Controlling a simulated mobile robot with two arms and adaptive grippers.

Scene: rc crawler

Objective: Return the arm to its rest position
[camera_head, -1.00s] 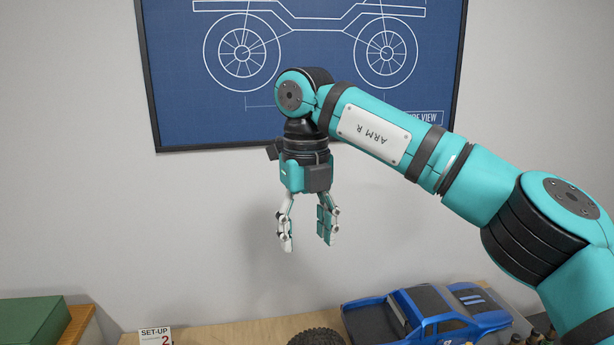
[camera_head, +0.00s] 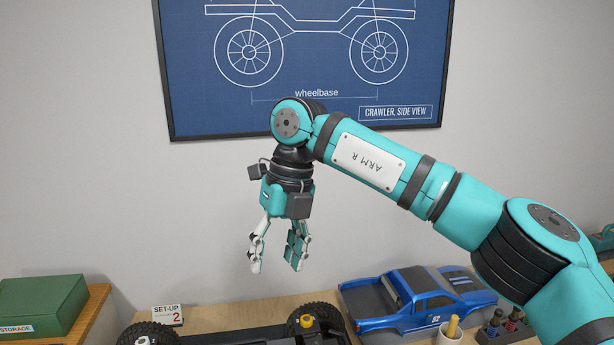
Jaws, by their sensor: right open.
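My right gripper (camera_head: 276,257) hangs from my right arm (camera_head: 400,180), marked "ARM R", which comes in from the right side. Its fingers point down and stand apart, with nothing between them. It is in the air above the workbench, in front of the wall and below the poster. My left gripper is not in view.
Below, the workbench (camera_head: 215,318) bears a dark chassis with black tyres (camera_head: 316,317), a blue truck body (camera_head: 415,300), a "SET-UP 2" card (camera_head: 167,315) and several upright small parts (camera_head: 498,326) at right. A green storage box (camera_head: 42,305) stands at left. A framed blueprint (camera_head: 310,70) hangs behind.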

